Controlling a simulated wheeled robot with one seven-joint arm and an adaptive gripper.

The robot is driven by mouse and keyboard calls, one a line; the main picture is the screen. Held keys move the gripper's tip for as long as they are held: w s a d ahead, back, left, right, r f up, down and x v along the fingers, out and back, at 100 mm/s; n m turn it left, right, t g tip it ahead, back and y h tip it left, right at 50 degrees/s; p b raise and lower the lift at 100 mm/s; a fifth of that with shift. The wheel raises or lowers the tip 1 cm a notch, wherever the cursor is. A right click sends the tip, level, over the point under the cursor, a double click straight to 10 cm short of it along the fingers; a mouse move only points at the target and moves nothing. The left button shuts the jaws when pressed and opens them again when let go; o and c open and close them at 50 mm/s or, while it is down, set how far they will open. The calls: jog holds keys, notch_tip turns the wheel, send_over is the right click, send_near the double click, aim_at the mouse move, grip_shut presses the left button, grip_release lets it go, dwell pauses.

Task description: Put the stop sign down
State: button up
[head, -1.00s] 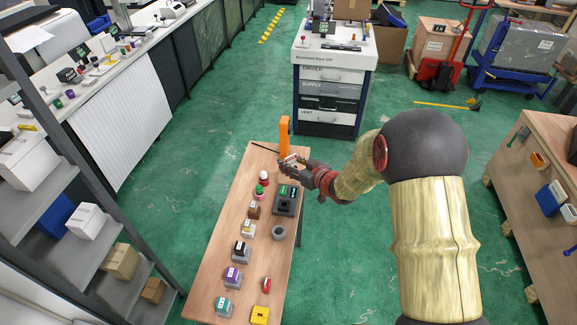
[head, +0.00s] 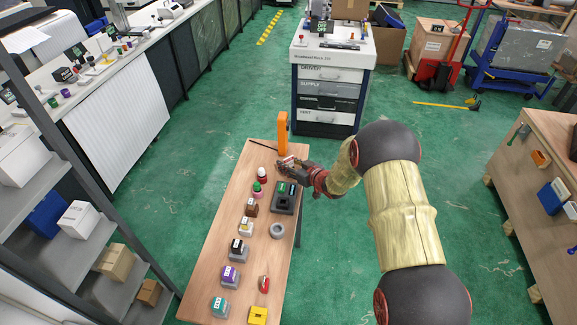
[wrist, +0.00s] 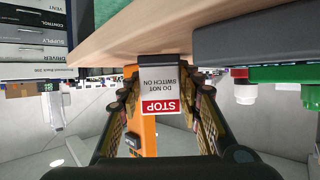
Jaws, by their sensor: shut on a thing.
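The stop sign (wrist: 160,92) is a small white card with a red STOP band and the words DO NOT SWITCH ON. It appears upside down in the wrist view, with a dark base at its top edge. My gripper (wrist: 163,108) is shut on it, one finger at each side. In the head view my gripper (head: 288,166) is over the far end of the wooden table (head: 207,262), beside the orange upright (head: 282,134). The sign's base is close to the tabletop; I cannot tell whether it touches.
A grey ring (head: 277,230) and several coloured blocks line the table toward the front. A thin dark rod (head: 262,144) lies at the far edge. A drawer cabinet (head: 331,75) stands beyond.

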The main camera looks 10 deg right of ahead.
jog(key=shift+r, duration=0.15)
jog(key=shift+f, duration=0.25)
jog(key=o, duration=1)
jog(key=shift+o, duration=0.2)
jog(key=shift+r, duration=0.1)
